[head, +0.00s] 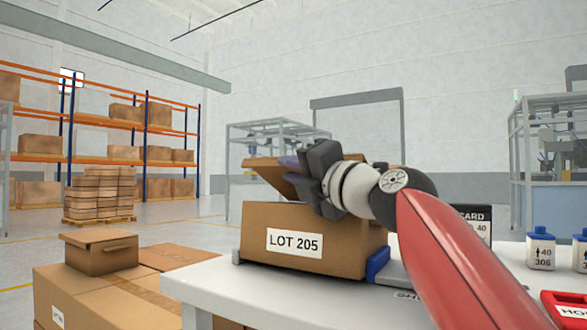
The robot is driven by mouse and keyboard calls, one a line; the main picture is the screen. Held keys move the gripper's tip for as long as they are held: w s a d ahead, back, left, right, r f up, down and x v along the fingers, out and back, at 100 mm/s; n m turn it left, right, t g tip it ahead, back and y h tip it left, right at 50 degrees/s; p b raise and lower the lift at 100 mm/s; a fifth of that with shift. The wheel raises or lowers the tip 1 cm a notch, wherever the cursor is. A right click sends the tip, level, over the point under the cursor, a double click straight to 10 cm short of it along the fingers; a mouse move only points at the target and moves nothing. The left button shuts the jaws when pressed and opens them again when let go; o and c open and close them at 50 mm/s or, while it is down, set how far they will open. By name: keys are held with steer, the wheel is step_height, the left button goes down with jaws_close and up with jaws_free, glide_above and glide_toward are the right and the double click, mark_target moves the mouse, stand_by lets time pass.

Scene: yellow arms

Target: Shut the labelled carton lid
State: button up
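The brown carton labelled "LOT 205" (325,240) stands on the white table (220,285), its label facing me. Its lid flap (268,172) is raised and tilted up at the back left. My gripper (287,162) reaches in from the right over the top of the carton, with its purple-grey fingertips at the raised flap. I cannot tell whether they touch it or how far apart the fingers are. My gripper and arm hide the carton's upper right part and part of the flap.
A blue piece (377,264) sits at the carton's right side. White bottles (541,248) and a red tray (566,309) are on the table's right. Brown boxes (100,285) are stacked left of the table. Shelves (100,140) stand far behind.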

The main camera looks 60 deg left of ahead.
steer(key=shift+o, duration=0.9)
steer(key=b+v, duration=0.3)
steer(key=v, duration=0.4)
steer(key=shift+d, duration=0.4)
